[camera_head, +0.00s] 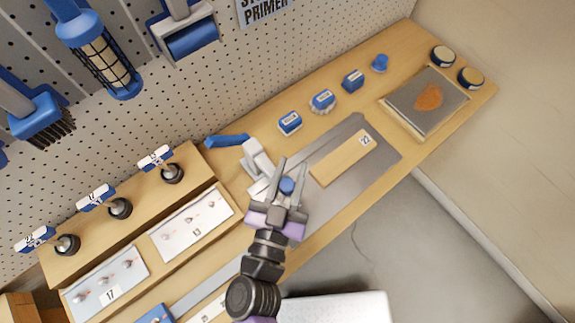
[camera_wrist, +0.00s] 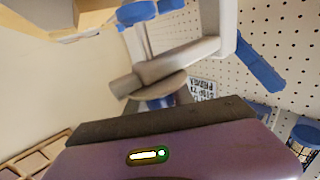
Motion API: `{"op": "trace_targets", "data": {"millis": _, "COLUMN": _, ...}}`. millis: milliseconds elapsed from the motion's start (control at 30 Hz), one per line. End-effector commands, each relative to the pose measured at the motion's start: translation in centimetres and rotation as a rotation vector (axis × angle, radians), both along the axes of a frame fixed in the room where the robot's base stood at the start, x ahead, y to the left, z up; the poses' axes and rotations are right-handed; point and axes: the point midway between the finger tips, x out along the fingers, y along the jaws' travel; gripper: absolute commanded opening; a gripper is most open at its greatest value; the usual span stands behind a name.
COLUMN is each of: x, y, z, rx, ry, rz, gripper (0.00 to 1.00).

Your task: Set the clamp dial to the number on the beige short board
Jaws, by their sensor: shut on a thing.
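The grey toggle clamp (camera_head: 257,160) with a blue handle (camera_head: 227,141) stands on the bench beside a grey metal plate. Its blue dial (camera_head: 287,185) sits between the fingers of my gripper (camera_head: 291,172), which is shut on it. The beige short board (camera_head: 342,160) lies on the metal plate to the right of the gripper, with a small white tag (camera_head: 366,139) that seems to read 22. In the wrist view the clamp's grey arm (camera_wrist: 165,65) and blue handle (camera_wrist: 258,62) show close up. The dial's markings cannot be read.
Several small blue blocks and knobs (camera_head: 322,101) stand along the back of the bench. A tray with an orange-brown patch (camera_head: 408,110) is at the right. White panels tagged 17 (camera_head: 130,270) and 13 (camera_head: 180,240) lie at the left. Tools hang on the pegboard (camera_head: 240,70).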

Motion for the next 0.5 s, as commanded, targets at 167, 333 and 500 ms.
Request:
{"op": "trace_targets", "data": {"millis": 167, "x": -0.09, "y": -0.18, "z": -0.21, "rx": 0.004, "ry": 0.004, "rz": -0.102, "gripper": 0.00}}
{"op": "trace_targets", "data": {"millis": 333, "x": -0.17, "y": -0.33, "z": -0.19, "rx": 0.002, "ry": 0.004, "rz": -0.161, "gripper": 0.00}}
{"op": "trace_targets", "data": {"millis": 500, "x": -0.23, "y": -0.43, "z": -0.20, "rx": 0.000, "ry": 0.003, "rz": -0.190, "gripper": 0.00}}
